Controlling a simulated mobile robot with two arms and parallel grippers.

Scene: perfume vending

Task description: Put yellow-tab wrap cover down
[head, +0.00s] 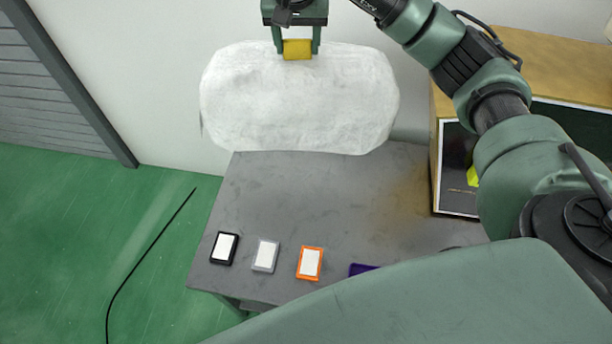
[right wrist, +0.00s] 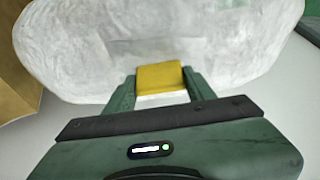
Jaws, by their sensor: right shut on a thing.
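The wrap cover (head: 300,110) is a whitish, translucent sheet with rounded ends. Its yellow tab (head: 297,49) is at its top edge. My right gripper (head: 298,55) is shut on the yellow tab, and the cover hangs from it above and behind the far edge of the grey table (head: 330,190). In the right wrist view the yellow tab (right wrist: 160,76) sits between the two fingers, with the cover (right wrist: 230,45) spread out beyond them. Whether the cover's lower edge touches the table I cannot tell. My left gripper is not in view.
Near the table's front edge lie a black-framed card (head: 224,248), a grey-framed card (head: 265,256), an orange-framed card (head: 310,263) and a partly hidden purple item (head: 362,269). A yellow-brown cabinet (head: 440,120) stands at the right. The middle of the table is bare.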

